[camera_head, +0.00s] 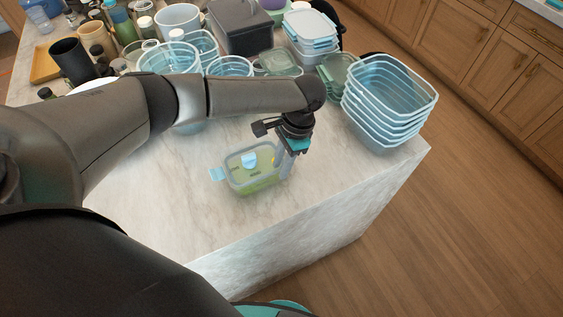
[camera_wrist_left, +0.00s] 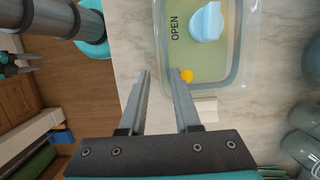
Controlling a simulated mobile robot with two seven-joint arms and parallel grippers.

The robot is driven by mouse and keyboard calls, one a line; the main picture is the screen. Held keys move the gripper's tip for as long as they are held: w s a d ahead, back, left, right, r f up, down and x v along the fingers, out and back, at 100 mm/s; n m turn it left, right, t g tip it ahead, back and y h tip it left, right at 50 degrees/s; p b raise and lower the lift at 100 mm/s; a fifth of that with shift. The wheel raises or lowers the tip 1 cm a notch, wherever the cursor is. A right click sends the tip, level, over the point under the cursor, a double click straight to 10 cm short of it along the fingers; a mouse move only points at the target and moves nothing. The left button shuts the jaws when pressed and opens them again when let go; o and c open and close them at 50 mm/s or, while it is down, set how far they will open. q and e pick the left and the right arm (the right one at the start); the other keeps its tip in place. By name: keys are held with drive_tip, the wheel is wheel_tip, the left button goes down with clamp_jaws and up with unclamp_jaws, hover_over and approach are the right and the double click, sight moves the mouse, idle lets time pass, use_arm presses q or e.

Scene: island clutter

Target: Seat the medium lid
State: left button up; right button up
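A clear, green-tinted container (camera_head: 255,182) stands near the front of the marble counter. A see-through lid with a blue tab (camera_head: 249,159) and a grey rim appears to lie on top; I cannot tell whether it is fully pressed down. In the left wrist view the lid's blue tab (camera_wrist_left: 207,22), the word OPEN and a yellow spot show at the top. My left gripper (camera_head: 286,164) is at the container's right side. My right gripper is not seen.
A stack of clear blue-rimmed containers (camera_head: 385,108) stands near the counter's right edge. White-lidded boxes (camera_head: 312,28), a dark grey bin (camera_head: 240,28), clear bowls and bottles crowd the back. The counter in front of and left of the container is clear.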

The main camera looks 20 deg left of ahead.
use_arm(q)
drive_tip(key=shift+o, duration=0.3)
drive_tip(key=v, duration=1.5)
drive_tip(key=shift+w, duration=0.1)
